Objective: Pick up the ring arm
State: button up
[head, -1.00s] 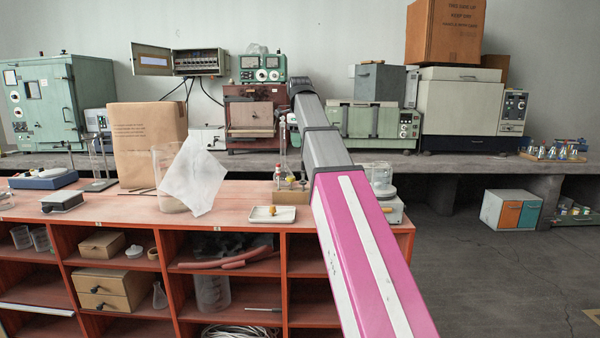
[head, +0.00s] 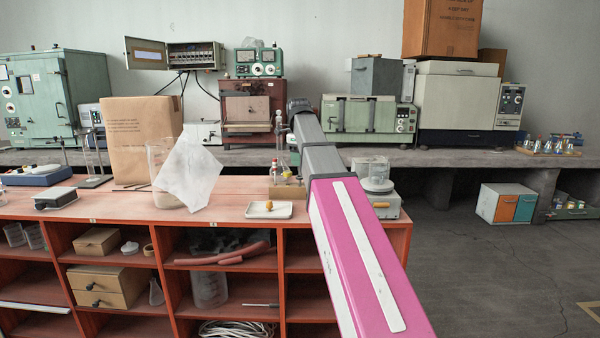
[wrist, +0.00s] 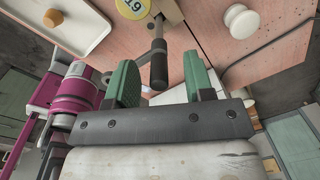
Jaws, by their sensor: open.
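My gripper (wrist: 160,72) shows in the wrist view with its two green fingers apart and nothing clamped between them. A dark rod with a thicker grip-like end (wrist: 158,62), which I take to be the ring arm, shows in the gap between the fingers. Its far end meets a short cross-piece beside a wooden block (wrist: 167,11) and a yellow numbered disc (wrist: 132,6). I cannot tell how far below the fingertips it lies. In the head view my own arm hides the gripper and the ring arm.
A white tray (head: 283,210) with a small yellow-brown item lies left of my arm. A white knob-shaped piece (wrist: 241,21) is right of the fingers. A balance (head: 384,207) with a glass vessel stands right of my arm. Glassware and a draped beaker (head: 162,185) stand further left.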

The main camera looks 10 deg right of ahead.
jog(key=shift+f, duration=0.8)
grip_shut()
jog(key=shift+w+r, duration=0.1)
jog(key=shift+r, duration=0.05)
